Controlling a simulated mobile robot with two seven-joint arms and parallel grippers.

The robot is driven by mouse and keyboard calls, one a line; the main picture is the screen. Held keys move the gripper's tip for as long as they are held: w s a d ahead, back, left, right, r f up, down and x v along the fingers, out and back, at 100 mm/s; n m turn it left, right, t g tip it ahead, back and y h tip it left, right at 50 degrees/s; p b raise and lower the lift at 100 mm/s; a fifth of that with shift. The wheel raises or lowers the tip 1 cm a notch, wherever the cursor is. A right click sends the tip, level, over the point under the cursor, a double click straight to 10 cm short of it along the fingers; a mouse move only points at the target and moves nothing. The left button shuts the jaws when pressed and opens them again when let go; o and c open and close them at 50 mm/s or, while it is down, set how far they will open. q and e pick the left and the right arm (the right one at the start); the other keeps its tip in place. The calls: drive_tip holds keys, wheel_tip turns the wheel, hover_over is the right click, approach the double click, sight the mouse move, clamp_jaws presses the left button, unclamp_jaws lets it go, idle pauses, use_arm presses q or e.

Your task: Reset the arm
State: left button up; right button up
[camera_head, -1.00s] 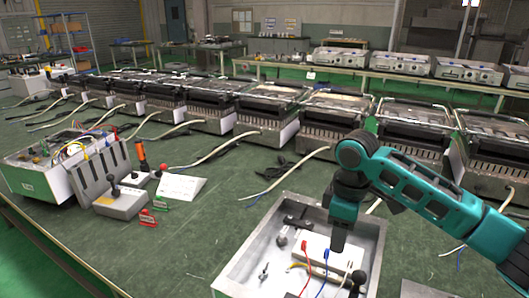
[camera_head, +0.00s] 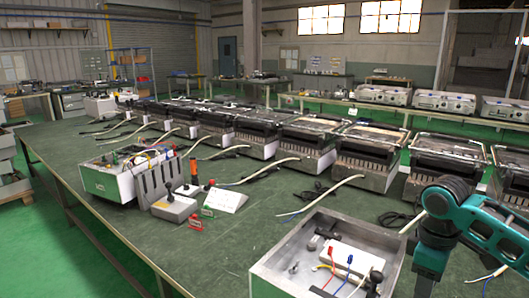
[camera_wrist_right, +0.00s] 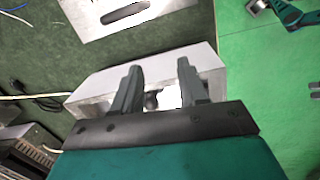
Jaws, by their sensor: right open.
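My right arm is teal and black and stands at the lower right of the head view; its gripper end is cut off there by the bottom edge. In the right wrist view my right gripper (camera_wrist_right: 160,84) is open, with two dark fingers apart and nothing clearly held between them. The box holds a white block (camera_head: 352,262) with red, blue and yellow wires. My left gripper does not show clearly in either view.
A green-white instrument box (camera_head: 110,182) and a grey control box with a joystick (camera_head: 172,208) stand at the left of the table. Several heater units (camera_head: 300,140) line its back. A slotted metal plate (camera_wrist_right: 130,14) lies past the box.

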drive_tip(key=d+m, duration=0.1)
drive_tip(key=d, duration=0.5)
wheel_tip(320, 180, down, 13)
drive_tip(key=s+t, duration=0.2)
drive_tip(key=t, duration=0.2)
drive_tip(key=s+f+n+t+y, duration=0.1)
drive_tip(key=s+f+n+t, duration=0.1)
drive_tip(key=s+f+t, duration=0.35)
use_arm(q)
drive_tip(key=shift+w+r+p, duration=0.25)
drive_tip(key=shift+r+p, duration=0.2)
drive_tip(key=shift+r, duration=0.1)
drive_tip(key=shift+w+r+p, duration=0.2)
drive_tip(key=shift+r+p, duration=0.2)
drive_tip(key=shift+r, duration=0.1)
use_arm(e)
drive_tip(key=s+a+m+y, duration=0.1)
drive_tip(key=s+a+m, duration=0.2)
drive_tip(key=a, duration=0.6)
drive_tip(key=s+a+m+t+y, duration=0.1)
drive_tip(key=s+a+m, duration=0.3)
drive_tip(key=a, duration=0.6)
drive_tip(key=shift+s+a+f+m, duration=0.3)
drive_tip(key=shift+s+f, duration=0.15)
drive_tip(key=shift+s, duration=0.45)
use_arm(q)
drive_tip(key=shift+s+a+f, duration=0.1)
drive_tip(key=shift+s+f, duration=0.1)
use_arm(e)
drive_tip(key=shift+c, duration=0.2)
